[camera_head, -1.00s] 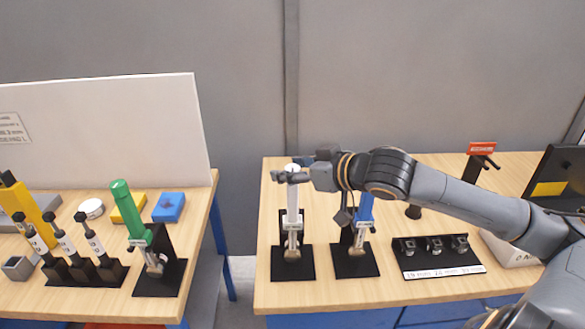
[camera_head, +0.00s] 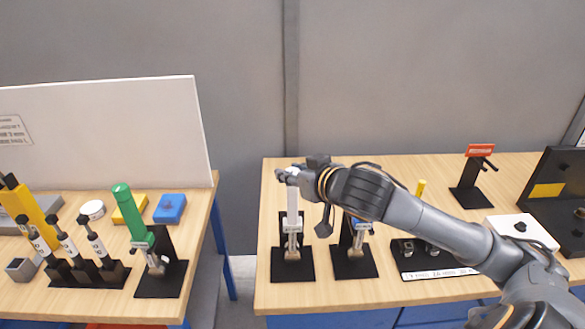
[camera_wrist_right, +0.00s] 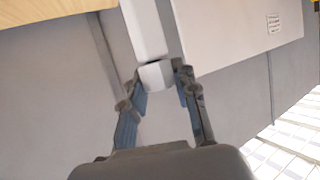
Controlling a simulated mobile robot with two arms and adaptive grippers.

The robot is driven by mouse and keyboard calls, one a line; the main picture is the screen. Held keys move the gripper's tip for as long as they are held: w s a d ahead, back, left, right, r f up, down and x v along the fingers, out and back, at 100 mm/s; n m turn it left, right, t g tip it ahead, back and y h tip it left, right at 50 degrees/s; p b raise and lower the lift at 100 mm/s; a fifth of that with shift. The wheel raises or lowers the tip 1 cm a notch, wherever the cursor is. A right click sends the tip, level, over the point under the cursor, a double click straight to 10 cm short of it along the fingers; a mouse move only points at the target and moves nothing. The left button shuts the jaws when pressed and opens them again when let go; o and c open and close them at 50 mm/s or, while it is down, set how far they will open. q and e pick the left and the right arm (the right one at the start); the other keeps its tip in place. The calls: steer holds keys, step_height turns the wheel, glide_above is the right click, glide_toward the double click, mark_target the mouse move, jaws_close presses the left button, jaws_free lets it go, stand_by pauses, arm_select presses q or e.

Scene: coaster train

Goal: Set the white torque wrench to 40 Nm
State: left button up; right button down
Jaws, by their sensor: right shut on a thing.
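The white torque wrench (camera_head: 292,212) stands upright in a black stand (camera_head: 292,264) on the right-hand table. My right gripper (camera_head: 288,176) is at the top of its white handle, reaching in from the right. In the right wrist view, the fingertips of the gripper (camera_wrist_right: 161,80) are on either side of the white end knob (camera_wrist_right: 157,75) and shut on it. The wrench's scale is too small to read. My left gripper is in no view.
A blue wrench (camera_head: 358,228) stands close beside the white one, partly behind my right arm. A socket rack (camera_head: 440,272) lies to the right. A green wrench (camera_head: 137,215) stands on the left table (camera_head: 60,300), across a gap.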

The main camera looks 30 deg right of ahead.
steer(key=m+h+p, duration=0.1)
steer(key=m+h, duration=0.1)
steer(key=m+g+h+p, duration=0.1)
steer(key=h, duration=0.1)
steer(key=shift+a+r+m+p, duration=0.15)
steer(key=shift+m+p, duration=0.15)
steer(key=shift+m, duration=0.1)
steer(key=m+g+h+p, duration=0.1)
steer(key=m+h, duration=0.1)
steer(key=h, duration=0.1)
steer(key=shift+m, duration=0.4)
steer(key=m+g+h+p, duration=0.1)
steer(key=m+g+h, duration=0.1)
steer(key=shift+m, duration=0.3)
steer(key=shift+f+m+g+h, duration=0.2)
steer(key=shift+m+g+h, duration=1.2)
steer(key=shift+m+g, duration=0.45)
steer(key=shift+g, duration=0.35)
steer(key=c, duration=1)
jaws_free()
steer(key=shift+d, duration=0.2)
steer(key=shift+a, duration=0.1)
steer(key=v, duration=1.2)
